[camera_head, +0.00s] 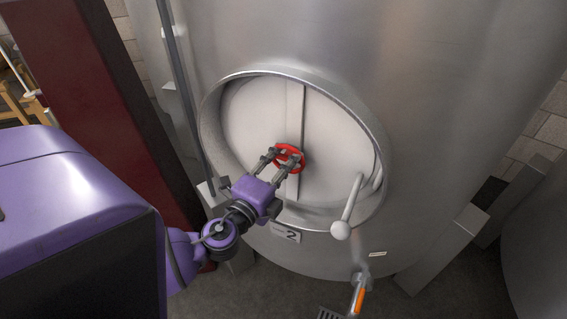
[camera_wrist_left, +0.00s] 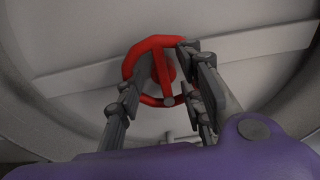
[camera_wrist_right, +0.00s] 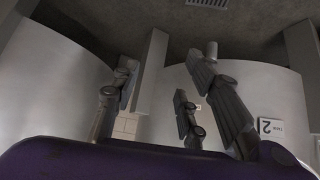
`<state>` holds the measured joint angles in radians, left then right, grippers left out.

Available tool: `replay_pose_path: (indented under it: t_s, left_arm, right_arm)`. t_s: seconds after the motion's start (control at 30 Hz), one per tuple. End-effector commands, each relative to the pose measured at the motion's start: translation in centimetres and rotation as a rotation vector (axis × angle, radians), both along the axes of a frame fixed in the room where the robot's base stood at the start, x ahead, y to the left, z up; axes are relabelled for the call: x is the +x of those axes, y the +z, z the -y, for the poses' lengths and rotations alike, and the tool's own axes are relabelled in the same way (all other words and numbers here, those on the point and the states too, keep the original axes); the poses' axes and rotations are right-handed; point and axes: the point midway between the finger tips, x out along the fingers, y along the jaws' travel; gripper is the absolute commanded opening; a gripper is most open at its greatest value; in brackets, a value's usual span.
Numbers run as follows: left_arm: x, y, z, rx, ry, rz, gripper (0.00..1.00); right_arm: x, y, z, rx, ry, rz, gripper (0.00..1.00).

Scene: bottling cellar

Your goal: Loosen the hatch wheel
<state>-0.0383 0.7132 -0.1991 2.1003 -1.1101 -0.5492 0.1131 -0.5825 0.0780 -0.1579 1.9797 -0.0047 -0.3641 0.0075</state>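The red hatch wheel (camera_head: 299,153) sits at the centre of the round pale hatch door (camera_head: 250,115) on the steel tank. My left gripper (camera_head: 284,157) is at the wheel, its fingers spread to either side of the rim. In the left wrist view the wheel (camera_wrist_left: 153,45) shows between and beyond the fingers (camera_wrist_left: 160,75), with fingertips overlapping its left and right edges. I cannot tell whether they touch it. My right gripper (camera_wrist_right: 160,85) is open and empty in the right wrist view; it does not show in the head view.
A white-knobbed lever (camera_head: 348,205) stands out from the hatch rim (camera_head: 376,130) at lower right. An orange-handled tap (camera_head: 359,297) is below. A dark red post (camera_head: 100,100) rises at left. A label reading 2 (camera_wrist_right: 270,128) is on the tank.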

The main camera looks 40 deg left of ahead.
Motion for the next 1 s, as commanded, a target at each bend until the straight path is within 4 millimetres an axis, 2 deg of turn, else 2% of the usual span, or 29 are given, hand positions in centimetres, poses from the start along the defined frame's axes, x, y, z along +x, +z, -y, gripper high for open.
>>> replay_pose_path:
  t_s: [0.07, 0.33, 0.67, 1.0]
  left_arm:
    - [0.0, 0.0, 0.0, 0.0, 0.0, 0.0, 0.35]
    - [0.0, 0.0, 0.0, 0.0, 0.0, 0.0, 0.01]
    - [-0.1, -0.1, 0.0, -0.022, 0.002, 0.003, 0.0]
    - [-0.1, -0.5, 0.0, -0.212, 0.005, 0.037, 0.0]
  right_arm:
    - [0.1, 0.1, 0.0, -0.001, 0.001, 0.002, 0.4]
    - [0.6, 0.4, 0.0, 0.0, 0.004, 0.012, 0.4]
    - [0.5, 0.2, -0.1, 0.0, 0.004, 0.01, 0.4]
    - [-0.5, -1.7, -0.1, -0.004, 0.008, -0.015, 0.4]
